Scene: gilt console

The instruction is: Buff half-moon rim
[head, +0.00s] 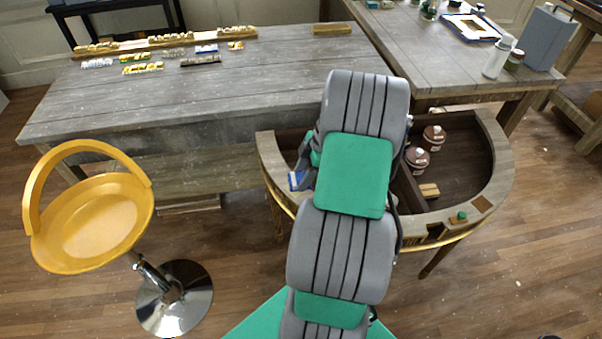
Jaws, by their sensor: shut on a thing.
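The half-moon console (498,165) stands in front of the grey tables, its curved wooden rim facing me and a thin gilt band along its outer front edge. Its top is open and shows a dark, divided inside. My arm reaches over its middle and hides part of the rim and inside. My gripper (302,163) shows only partly, left of my arm, over the left part of the console. It is shut on a small blue-and-white thing (296,181) low by the left front rim. Whether that thing touches the rim is unclear.
Two brown jars (416,158) stand inside the console, near a small wooden block (429,190). A green-topped piece (461,216) sits on the right front rim. A yellow stool (90,225) stands left.

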